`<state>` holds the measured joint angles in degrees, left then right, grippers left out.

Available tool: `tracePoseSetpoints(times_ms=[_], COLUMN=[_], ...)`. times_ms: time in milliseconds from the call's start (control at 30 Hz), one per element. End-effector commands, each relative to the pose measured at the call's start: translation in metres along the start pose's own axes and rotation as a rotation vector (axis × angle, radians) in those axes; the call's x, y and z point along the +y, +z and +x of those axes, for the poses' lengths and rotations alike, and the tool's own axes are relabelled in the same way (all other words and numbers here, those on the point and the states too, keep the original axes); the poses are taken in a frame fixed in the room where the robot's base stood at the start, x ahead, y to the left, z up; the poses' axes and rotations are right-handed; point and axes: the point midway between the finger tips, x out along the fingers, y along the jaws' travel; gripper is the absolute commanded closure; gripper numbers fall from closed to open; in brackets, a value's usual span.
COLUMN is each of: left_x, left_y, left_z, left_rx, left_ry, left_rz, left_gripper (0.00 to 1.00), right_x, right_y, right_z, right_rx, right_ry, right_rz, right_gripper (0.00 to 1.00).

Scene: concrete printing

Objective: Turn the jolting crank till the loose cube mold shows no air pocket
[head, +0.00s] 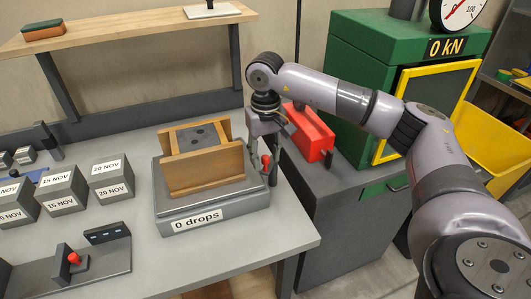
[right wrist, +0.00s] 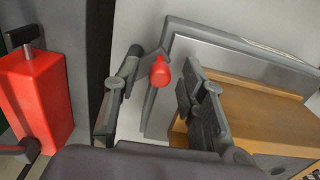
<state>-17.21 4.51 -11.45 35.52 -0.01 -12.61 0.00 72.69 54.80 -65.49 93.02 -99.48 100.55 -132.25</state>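The cube mold (head: 178,178) is a wooden frame filled with grey concrete, with dark spots on the top surface (head: 203,133). It sits on the grey jolting table (head: 166,216), whose label reads "0 drops". The crank's red knob (head: 265,161) is at the table's right side. My right gripper (head: 267,138) is just above the knob. In the right wrist view the knob (right wrist: 160,71) shows between the two open fingers, apart from both. My left gripper is not in view.
Several dated cubes (head: 64,191) stand at the left of the bench (head: 255,240). A red box (head: 310,135) is right of the crank, beside the green press (head: 375,50) reading "0 kN". A shelf (head: 125,25) runs behind the bench.

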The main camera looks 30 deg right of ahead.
Motion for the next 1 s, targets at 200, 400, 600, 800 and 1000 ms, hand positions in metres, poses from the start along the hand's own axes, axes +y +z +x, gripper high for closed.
tracePoseSetpoints(times_ms=[200,400,600,800,1000], left_x=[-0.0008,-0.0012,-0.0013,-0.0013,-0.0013], left_y=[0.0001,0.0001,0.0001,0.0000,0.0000], left_z=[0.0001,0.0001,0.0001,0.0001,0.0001], left_rx=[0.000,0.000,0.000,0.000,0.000], left_ry=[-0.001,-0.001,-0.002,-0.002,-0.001], left_rz=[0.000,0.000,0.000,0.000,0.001], left_gripper=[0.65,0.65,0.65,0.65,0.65], right_x=[0.0002,0.0002,0.0002,0.0001,0.0000], right_y=[0.0000,0.0000,0.0000,0.0000,-0.0001], right_z=[0.0003,0.0001,0.0000,-0.0001,-0.0002], right_rx=[0.000,0.000,0.000,0.000,0.000], right_ry=[0.000,0.000,0.000,0.000,0.000], right_rz=[0.000,0.000,0.000,0.000,0.001], right_gripper=[0.63,0.76,0.89,1.00,1.00])
